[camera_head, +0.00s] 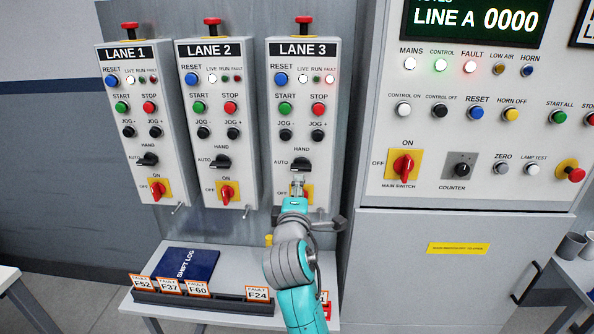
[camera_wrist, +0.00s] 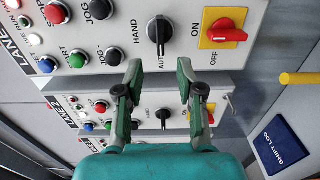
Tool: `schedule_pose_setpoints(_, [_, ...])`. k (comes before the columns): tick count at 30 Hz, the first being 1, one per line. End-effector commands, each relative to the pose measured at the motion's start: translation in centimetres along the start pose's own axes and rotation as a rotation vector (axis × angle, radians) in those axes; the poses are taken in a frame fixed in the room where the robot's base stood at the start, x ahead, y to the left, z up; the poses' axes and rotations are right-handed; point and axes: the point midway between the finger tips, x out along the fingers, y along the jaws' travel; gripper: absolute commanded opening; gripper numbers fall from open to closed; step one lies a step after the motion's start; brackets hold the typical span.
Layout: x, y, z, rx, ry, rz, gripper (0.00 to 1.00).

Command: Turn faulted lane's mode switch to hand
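The lane 3 panel (camera_head: 303,130) is on the right of three lane boxes; its red fault lamp (camera_head: 329,79) looks brighter than those on lanes 1 and 2. Its black mode switch (camera_head: 301,165) sits between the AUTO and HAND labels. In the wrist view this switch (camera_wrist: 159,35) shows its white mark toward AUTO. My gripper (camera_head: 297,182) is just below the switch, partly covering the red and yellow on/off switch (camera_head: 308,192). In the wrist view my gripper (camera_wrist: 159,68) is open and empty, its fingertips apart from the switch and to either side of it.
The lane 2 panel (camera_head: 212,130) and lane 1 panel (camera_head: 140,130) stand to the left. The main cabinet (camera_head: 470,180) is to the right. A shelf below holds a blue shift log (camera_head: 187,264) and a rack of fault cards (camera_head: 200,299).

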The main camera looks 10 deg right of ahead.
Motion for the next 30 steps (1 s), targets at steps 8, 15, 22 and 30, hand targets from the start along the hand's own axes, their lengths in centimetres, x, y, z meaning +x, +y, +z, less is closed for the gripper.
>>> schedule_pose_setpoints(8, [4.6,0.0,0.1,0.000,-0.001,0.000,0.38])
schedule_pose_setpoints(15, [8.2,0.0,0.0,0.001,0.000,0.000,0.38])
schedule_pose_setpoints(22, [9.8,-0.1,0.0,0.002,0.001,0.000,0.38])
schedule_pose_setpoints(30, [9.9,-0.1,0.0,0.002,0.001,0.000,0.38])
